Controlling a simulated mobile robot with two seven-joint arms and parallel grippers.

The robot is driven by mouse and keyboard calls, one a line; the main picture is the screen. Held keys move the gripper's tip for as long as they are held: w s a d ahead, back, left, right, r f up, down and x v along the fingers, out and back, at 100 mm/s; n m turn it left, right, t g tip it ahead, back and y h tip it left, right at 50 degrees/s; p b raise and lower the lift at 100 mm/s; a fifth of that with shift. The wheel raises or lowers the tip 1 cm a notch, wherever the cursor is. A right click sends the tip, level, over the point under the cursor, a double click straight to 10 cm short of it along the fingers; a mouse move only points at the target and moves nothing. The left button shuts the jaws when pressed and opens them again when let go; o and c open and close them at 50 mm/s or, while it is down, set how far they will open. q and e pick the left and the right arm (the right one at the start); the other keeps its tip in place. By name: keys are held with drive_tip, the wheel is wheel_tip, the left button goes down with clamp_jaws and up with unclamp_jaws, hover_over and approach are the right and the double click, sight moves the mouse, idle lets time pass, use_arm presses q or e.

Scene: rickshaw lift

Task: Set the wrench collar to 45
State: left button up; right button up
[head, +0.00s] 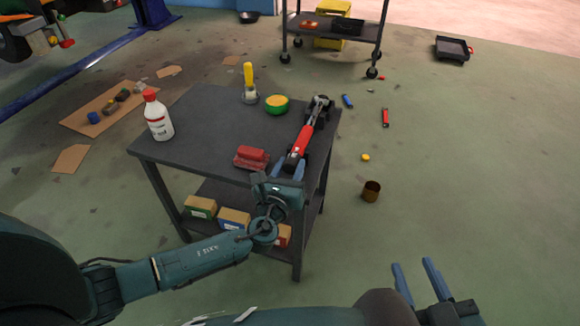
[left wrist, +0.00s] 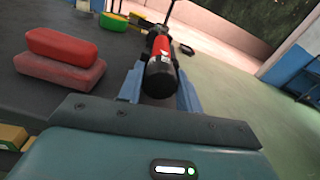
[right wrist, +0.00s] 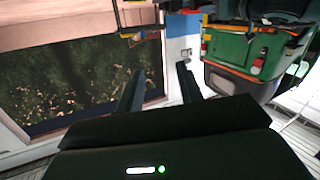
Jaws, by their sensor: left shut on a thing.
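The wrench (head: 301,146) has a red body, a black near end and a dark far part, and lies along the right side of the grey table (head: 205,115). My left gripper (head: 288,170) is at its near end. In the left wrist view, the blue fingers (left wrist: 160,90) are on either side of the black end of the wrench (left wrist: 160,72), shut on it. The collar's scale cannot be read. My right gripper (head: 413,264) is away from the table at the lower right, open and empty; its parted fingers also show in the right wrist view (right wrist: 161,72).
On the table are a red block-like item (head: 251,157), a white bottle (head: 157,116), a green-yellow round item (head: 276,104) and a yellow-handled tool (head: 249,82). A brown cup (head: 371,191) stands on the floor to the right. A cart (head: 335,30) stands behind.

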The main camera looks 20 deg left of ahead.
use_arm(q)
drive_tip(key=shift+r+m+p, duration=0.1)
drive_tip(key=shift+m+p, duration=0.5)
drive_tip(key=shift+m, duration=0.2)
drive_tip(key=m+p, duration=0.2)
drive_tip(key=m, duration=0.1)
drive_tip(key=shift+m+p, duration=0.4)
drive_tip(key=shift+m, duration=0.2)
drive_tip(key=m+p, duration=0.2)
drive_tip(key=m, duration=0.2)
drive_tip(key=shift+m+p, duration=0.4)
drive_tip(key=shift+m, duration=0.4)
use_arm(e)
drive_tip(key=r, duration=0.1)
drive_tip(key=s+d+r+m+g+h, duration=0.1)
drive_tip(key=d+r+m, duration=0.1)
drive_tip(key=r, duration=0.1)
drive_tip(key=shift+s+g, duration=0.35)
drive_tip(key=shift+g, duration=0.05)
use_arm(q)
drive_tip(key=shift+f, duration=0.2)
use_arm(e)
drive_tip(key=shift+s+f+h, duration=0.2)
drive_tip(key=shift+h, duration=0.1)
